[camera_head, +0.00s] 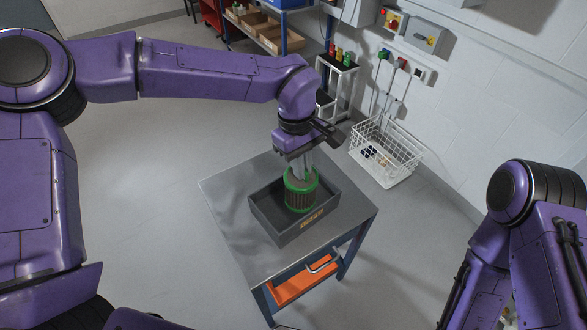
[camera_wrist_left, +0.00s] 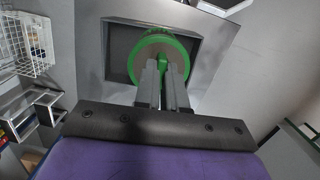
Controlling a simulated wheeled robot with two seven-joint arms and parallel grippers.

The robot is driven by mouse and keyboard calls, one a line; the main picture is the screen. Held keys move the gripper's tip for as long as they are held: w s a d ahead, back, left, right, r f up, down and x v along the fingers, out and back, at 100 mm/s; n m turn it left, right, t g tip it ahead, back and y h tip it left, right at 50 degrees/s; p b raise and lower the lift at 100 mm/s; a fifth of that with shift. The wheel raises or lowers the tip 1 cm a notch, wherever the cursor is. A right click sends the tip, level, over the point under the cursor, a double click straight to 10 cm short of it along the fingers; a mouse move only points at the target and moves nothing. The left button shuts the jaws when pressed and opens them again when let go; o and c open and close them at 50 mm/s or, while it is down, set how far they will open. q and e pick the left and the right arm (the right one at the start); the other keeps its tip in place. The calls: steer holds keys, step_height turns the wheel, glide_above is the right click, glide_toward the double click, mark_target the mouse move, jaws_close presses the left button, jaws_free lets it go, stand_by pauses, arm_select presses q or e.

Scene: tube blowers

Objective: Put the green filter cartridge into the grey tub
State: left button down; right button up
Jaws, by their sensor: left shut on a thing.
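The green filter cartridge (camera_head: 301,192) has green end rings and a dark pleated middle. It stands upright within the outline of the grey tub (camera_head: 265,220) in the head view; I cannot tell whether it touches the tub's floor. My left gripper (camera_head: 302,174) reaches down from above and is shut on the cartridge's top. In the left wrist view, the fingers (camera_wrist_left: 166,82) close on the green top of the cartridge (camera_wrist_left: 150,47), with the tub (camera_wrist_left: 116,50) around it. My right gripper is not in view; only my right arm shows at the right edge.
The tub stands on a small metal table (camera_head: 225,190) with an orange item (camera_head: 304,282) on its lower shelf. A white wire basket (camera_head: 386,150) hangs by the wall. A rack with coloured tops (camera_head: 338,75) stands behind. Bare tabletop lies left of the tub.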

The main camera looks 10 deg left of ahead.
arm_select(q)
steer(key=w+a+f+p, duration=0.1)
steer(key=w+f, duration=0.3)
steer(key=f, duration=0.4)
steer(key=shift+w+a+p, duration=0.2)
steer(key=shift+a+p, duration=0.15)
steer(key=shift+a, duration=0.35)
steer(key=c, duration=1.2)
jaws_free()
steer(key=shift+f, duration=0.1)
steer(key=shift+s, duration=0.15)
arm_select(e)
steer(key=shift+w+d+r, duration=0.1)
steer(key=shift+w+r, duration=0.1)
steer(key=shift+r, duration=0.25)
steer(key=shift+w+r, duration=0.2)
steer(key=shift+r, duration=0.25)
arm_select(q)
steer(key=r, duration=0.4)
steer(key=w+a+r+b, duration=0.1)
steer(key=r, duration=0.3)
steer(key=r+b, duration=0.1)
steer(key=r, duration=0.3)
steer(key=shift+w+a+r, duration=0.1)
steer(key=shift+w+a, duration=0.05)
steer(key=shift+a, duration=0.05)
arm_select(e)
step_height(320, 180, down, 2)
